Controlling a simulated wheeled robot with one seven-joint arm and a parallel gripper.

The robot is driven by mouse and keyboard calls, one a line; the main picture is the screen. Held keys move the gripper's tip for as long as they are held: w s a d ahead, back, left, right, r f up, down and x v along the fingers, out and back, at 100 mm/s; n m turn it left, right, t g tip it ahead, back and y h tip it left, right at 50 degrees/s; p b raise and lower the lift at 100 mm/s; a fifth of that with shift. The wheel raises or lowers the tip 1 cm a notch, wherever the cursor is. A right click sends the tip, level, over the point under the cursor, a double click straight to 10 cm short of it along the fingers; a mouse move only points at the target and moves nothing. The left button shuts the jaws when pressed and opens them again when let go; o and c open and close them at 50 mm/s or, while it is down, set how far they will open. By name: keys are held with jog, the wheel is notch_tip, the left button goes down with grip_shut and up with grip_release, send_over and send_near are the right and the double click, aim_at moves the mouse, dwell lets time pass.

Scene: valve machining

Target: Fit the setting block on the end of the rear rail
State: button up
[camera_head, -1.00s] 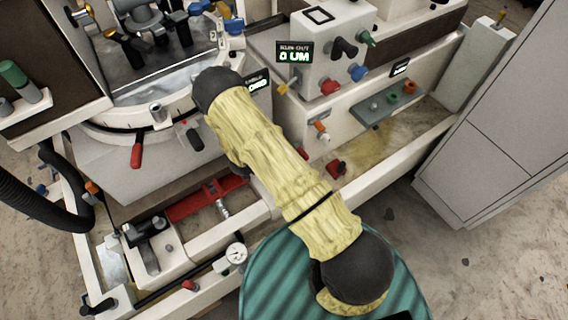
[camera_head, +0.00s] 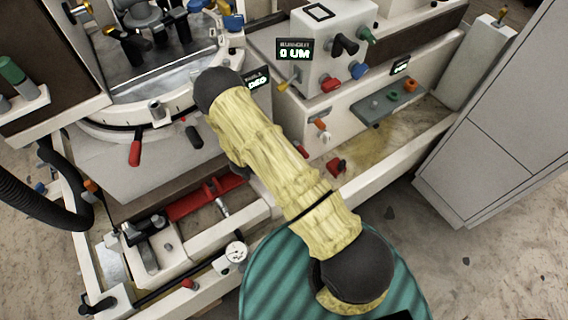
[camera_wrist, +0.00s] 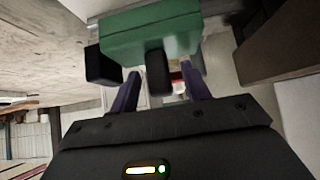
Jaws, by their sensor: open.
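In the wrist view a green block (camera_wrist: 150,33) with a black handle-like stub (camera_wrist: 157,73) and a black piece at its left is just beyond my gripper (camera_wrist: 162,88). I take it to be the setting block. My gripper's two purple fingers are apart, and the black stub lies between them in the picture. I cannot tell whether the fingers touch it. In the head view my sleeved arm crosses the middle, and I cannot make out the gripper. I cannot tell which part is the rear rail.
The machine has a round table (camera_head: 160,90) at upper left and a run-out display (camera_head: 294,50) reading 0 UM. A grey cabinet (camera_head: 500,130) stands at right.

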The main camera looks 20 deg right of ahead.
notch_tip(320, 180, up, 10)
jog(key=shift+p, duration=0.4)
dwell(0.9)
jog(key=shift+w+r, duration=0.2)
jog(key=shift+r, duration=0.05)
jog(key=w+a+r+n+t+y+p, duration=0.1)
jog(key=a+r+n+y+p, duration=0.2)
jog(key=r, duration=0.8)
jog(key=a+r+n+t+y+p, duration=0.1)
jog(key=r+n+t+y+p, duration=0.25)
jog(key=r, duration=0.65)
jog(key=s+d+r+n+g+y+p, duration=0.1)
jog(key=s+d+r+n+g+p, duration=0.1)
jog(key=s+r+n, duration=0.2)
jog(key=s+d+r+n+g+y+p, duration=0.1)
jog(key=s+r+n, duration=0.3)
jog(key=s+r, duration=0.5)
jog(key=s+d+g+p, duration=0.1)
jog(key=s, duration=0.1)
jog(key=shift+s+r+g, duration=0.15)
jog(key=shift+s+g, duration=0.2)
jog(key=shift+s, duration=0.05)
jog(key=shift+w+d, duration=0.1)
